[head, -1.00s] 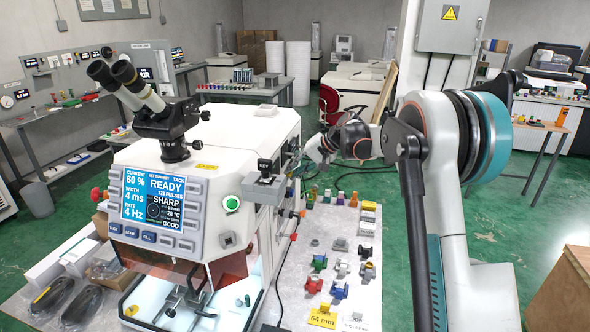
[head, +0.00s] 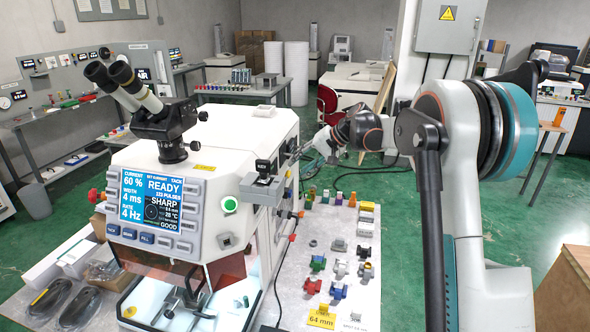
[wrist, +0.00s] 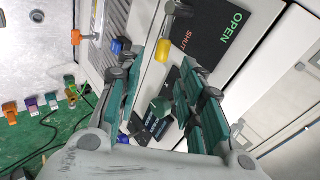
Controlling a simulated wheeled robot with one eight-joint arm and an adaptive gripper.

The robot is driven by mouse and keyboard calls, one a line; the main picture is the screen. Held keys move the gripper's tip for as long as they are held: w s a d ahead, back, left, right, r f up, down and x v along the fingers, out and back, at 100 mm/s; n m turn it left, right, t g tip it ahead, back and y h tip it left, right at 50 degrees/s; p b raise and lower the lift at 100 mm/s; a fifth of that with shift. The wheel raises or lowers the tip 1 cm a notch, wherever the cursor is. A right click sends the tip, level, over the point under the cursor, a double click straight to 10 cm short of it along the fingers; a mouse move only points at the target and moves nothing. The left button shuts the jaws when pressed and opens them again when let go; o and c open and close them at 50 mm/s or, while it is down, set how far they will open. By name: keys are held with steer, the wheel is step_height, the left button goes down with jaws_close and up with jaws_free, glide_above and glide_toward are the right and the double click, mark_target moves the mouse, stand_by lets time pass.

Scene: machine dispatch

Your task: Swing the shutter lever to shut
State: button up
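The black OPEN/SHUT plate (wrist: 208,38) is on the machine's side panel, at the top of the wrist view. Beside its left edge is a pale lever rod with a yellow end (wrist: 163,50), just beyond my fingertips. I cannot tell which word the lever points to. My gripper (wrist: 156,82) has its teal fingers apart, with a gap between them. A dark green block (wrist: 158,110) shows in that gap; I cannot tell whether anything touches it. In the head view my arm reaches to the machine's (head: 225,133) right side, where the gripper is hard to make out.
In the wrist view a blue knob (wrist: 117,46) is close to the left finger, and an orange piece (wrist: 76,37) is farther left. Several small coloured parts stand on the table (head: 296,262) right of the machine in the head view.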

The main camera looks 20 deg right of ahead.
steer(key=v, duration=0.7)
steer(key=shift+s+r, duration=0.15)
steer(key=shift+r, duration=0.15)
steer(key=shift+d, duration=0.15)
